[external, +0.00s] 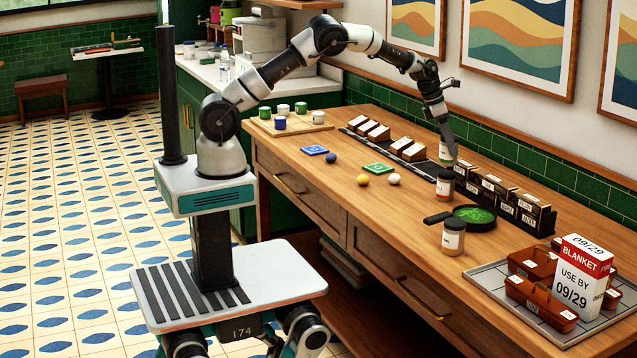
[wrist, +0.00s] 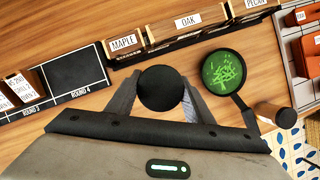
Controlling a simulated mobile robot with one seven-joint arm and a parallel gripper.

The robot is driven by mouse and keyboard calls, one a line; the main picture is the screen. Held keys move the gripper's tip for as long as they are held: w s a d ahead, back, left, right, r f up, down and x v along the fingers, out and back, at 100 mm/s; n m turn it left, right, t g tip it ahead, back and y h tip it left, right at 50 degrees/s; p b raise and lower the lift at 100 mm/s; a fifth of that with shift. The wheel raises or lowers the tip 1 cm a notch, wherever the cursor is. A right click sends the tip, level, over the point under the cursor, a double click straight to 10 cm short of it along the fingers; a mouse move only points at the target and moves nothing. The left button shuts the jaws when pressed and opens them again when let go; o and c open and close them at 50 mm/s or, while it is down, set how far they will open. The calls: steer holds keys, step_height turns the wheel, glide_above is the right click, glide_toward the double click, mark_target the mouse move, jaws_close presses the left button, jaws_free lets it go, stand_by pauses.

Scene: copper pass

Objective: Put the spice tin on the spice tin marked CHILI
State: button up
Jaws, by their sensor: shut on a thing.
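My gripper (external: 448,168) points down over the table, its jaws shut on a spice tin (external: 445,186) with a black lid. In the wrist view the round lid (wrist: 162,88) shows between the two fingers. I cannot tell whether this tin touches the tabletop. A second spice tin (external: 453,240) with a black lid and pale label stands upright near the table's front edge, apart from the held one. It also shows in the wrist view (wrist: 276,115) at the right. I cannot read either tin's label, so CHILI is not legible.
A black pan (external: 474,213) with green contents lies between the tins. A rack of labelled boxes (external: 505,200) stands behind. A tray (external: 487,277) with brown bins and a BLANKET carton (external: 582,275) is at right. Balls and coloured mats lie left of the held tin.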

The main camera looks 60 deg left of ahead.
steer(key=shift+f, duration=1.3)
steer(key=shift+f, duration=0.15)
steer(key=o, duration=1.1)
steer(key=shift+o, duration=0.2)
